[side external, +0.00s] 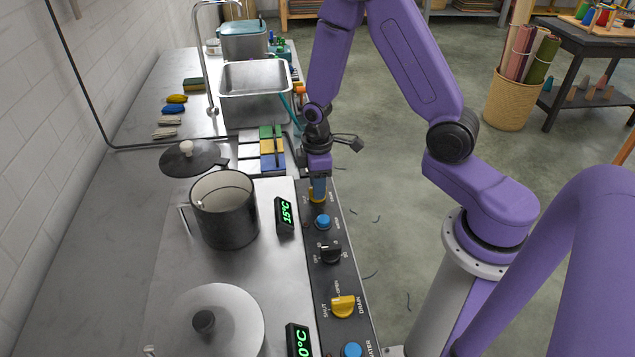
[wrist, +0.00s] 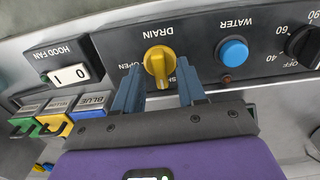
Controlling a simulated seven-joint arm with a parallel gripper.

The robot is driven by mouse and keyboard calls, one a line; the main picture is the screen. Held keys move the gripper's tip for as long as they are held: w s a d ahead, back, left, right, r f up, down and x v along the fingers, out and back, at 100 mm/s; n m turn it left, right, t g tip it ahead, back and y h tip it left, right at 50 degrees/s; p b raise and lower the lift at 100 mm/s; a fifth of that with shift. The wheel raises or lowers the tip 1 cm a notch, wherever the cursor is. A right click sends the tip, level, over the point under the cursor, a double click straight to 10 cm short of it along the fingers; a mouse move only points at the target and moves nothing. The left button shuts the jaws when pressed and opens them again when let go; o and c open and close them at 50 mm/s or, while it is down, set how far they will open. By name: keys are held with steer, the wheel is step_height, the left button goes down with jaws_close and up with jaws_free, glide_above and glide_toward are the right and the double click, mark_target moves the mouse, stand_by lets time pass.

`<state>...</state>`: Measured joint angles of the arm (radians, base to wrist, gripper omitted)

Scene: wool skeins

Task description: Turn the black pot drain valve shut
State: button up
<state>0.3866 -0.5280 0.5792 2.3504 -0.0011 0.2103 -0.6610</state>
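The black pot (side external: 224,218) stands uncovered on the steel counter. Its drain valve is a yellow knob (side external: 317,197) on the dark control panel, largely hidden by my gripper (side external: 319,188) in the side view. In the wrist view the yellow knob (wrist: 159,66) shows clearly, its ridge running roughly up and down the picture. My gripper (wrist: 159,78) is open, with one blue finger on each side of the knob and narrow gaps visible. The OPEN label is at the left finger. The label by the right finger is partly covered.
A blue water button (wrist: 231,53) and a black dial (wrist: 304,45) sit along the panel. A second yellow drain knob (side external: 343,306) belongs to the nearer lidded pot (side external: 225,335).

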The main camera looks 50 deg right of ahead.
steer(key=shift+r, duration=0.1)
step_height(320, 180, up, 17)
stand_by(0.8)
steer(key=shift+r, duration=0.1)
steer(key=s+a+n, duration=0.1)
steer(key=s+a, duration=0.2)
steer(key=s, duration=0.8)
steer(key=s+a+n, duration=0.2)
steer(key=s+a, duration=0.1)
steer(key=s, duration=0.8)
steer(key=shift+a+r, duration=0.2)
steer(key=shift+a, duration=0.1)
steer(key=shift+s, duration=0.1)
